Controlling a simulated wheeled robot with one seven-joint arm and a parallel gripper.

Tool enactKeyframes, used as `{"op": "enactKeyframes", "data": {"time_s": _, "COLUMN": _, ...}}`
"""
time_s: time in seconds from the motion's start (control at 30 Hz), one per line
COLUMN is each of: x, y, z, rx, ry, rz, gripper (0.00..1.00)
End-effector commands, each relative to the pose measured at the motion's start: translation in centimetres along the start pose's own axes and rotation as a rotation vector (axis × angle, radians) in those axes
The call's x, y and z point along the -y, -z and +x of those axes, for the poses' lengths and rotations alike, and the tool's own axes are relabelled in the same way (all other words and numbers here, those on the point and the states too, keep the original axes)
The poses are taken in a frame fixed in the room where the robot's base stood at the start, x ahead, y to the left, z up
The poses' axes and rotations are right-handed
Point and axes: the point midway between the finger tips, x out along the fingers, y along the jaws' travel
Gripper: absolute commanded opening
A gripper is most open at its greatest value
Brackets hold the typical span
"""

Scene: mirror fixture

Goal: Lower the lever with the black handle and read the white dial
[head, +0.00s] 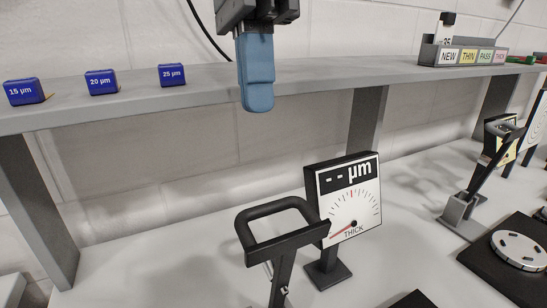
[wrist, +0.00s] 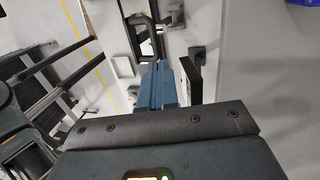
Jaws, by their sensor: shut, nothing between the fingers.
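My gripper (head: 258,102) hangs in the upper middle of the head view with its blue fingers together, empty, pointing down. The lever's black handle (head: 288,242) is an open loop at the upper end of a post in the lower middle. My gripper is above it and apart from it. The white dial (head: 350,208) stands just right of the handle, marked "-- µm" and "THICK", with its red needle pointing lower left. In the wrist view, my blue fingers (wrist: 155,70) show beside the dial's dark edge (wrist: 192,78); a black handle (wrist: 147,28) lies beyond them.
A grey shelf (head: 150,90) runs behind the bench with blue blocks (head: 102,82) labelled 15, 20 and 25 µm. A sorting rack (head: 462,54) stands at its right. Another lever device (head: 462,208) and a black base with a white disc (head: 520,248) occupy the right side.

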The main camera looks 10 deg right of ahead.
Motion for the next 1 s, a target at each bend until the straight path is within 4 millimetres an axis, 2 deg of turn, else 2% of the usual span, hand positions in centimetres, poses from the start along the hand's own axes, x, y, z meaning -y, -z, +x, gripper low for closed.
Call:
{"op": "enactKeyframes", "data": {"time_s": 0.17, "x": 0.1, "y": 1.0, "z": -0.2, "rx": -0.042, "ry": 0.015, "rz": 0.02, "gripper": 0.0}}
{"op": "enactKeyframes", "data": {"time_s": 0.27, "x": 0.1, "y": 1.0, "z": 0.9, "rx": -0.04, "ry": 0.013, "rz": 0.019, "gripper": 0.0}}
{"op": "enactKeyframes", "data": {"time_s": 0.7, "x": 0.2, "y": 1.2, "z": 7.9, "rx": -0.037, "ry": 0.012, "rz": 0.018, "gripper": 0.0}}
{"op": "enactKeyframes", "data": {"time_s": 1.0, "x": 0.2, "y": 1.2, "z": 9.4, "rx": -0.037, "ry": 0.014, "rz": 0.018, "gripper": 0.0}}
